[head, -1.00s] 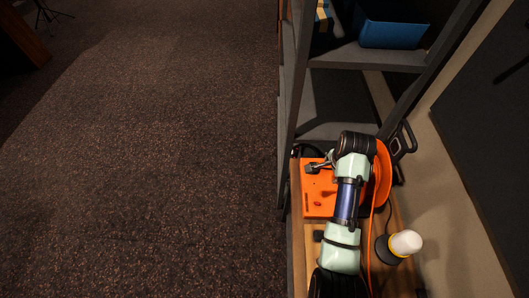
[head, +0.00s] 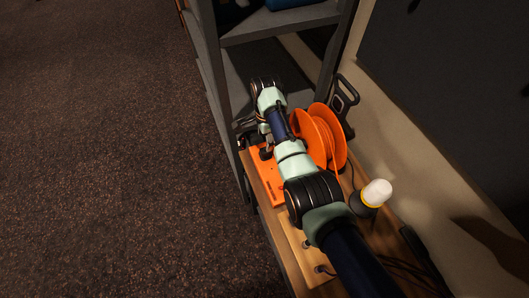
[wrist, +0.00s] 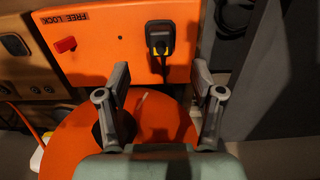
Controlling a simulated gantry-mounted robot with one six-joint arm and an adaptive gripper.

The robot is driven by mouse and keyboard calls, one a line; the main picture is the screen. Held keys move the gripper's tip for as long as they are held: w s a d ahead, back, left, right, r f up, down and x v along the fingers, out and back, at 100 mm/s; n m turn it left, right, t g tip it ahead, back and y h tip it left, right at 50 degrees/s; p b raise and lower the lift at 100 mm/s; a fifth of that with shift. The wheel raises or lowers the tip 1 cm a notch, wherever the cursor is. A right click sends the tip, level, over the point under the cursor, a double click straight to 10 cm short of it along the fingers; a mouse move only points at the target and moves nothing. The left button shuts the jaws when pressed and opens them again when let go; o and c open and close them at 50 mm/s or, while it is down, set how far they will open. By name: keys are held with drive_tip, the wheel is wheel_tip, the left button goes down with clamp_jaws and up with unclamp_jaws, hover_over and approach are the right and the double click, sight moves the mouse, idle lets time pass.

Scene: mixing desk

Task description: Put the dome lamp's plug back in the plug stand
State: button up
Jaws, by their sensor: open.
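The dome lamp (head: 375,193), with a white dome and a yellow ring, stands on the desk right of my arm. In the wrist view, a black plug with yellow marks (wrist: 161,47) sits in a black socket on the orange panel (wrist: 110,50); a dark cord hangs below it. I cannot trace this cord to the lamp. My gripper (wrist: 160,70) is open and empty, its fingers apart, below and either side of the plug, not touching it. A pale wooden block with dark pegs (head: 293,229), perhaps the plug stand, lies partly hidden by my arm.
An orange cable reel (head: 338,135) stands close right of my arm; its disc (wrist: 75,148) fills the lower wrist view. A red knob (wrist: 65,45) is on the panel. A grey shelf (head: 225,100) rises behind and left. Black cables lie at front right.

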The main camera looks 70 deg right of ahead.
sight(265, 150)
wheel_tip(265, 150, down, 8)
drive_tip(key=b, duration=0.6)
drive_tip(key=shift+f, duration=0.15)
drive_tip(key=shift+p, duration=0.3)
idle(0.6)
drive_tip(key=shift+c, duration=0.4)
clamp_jaws()
drive_tip(key=shift+r+p, duration=3)
drive_tip(key=shift+r, duration=0.1)
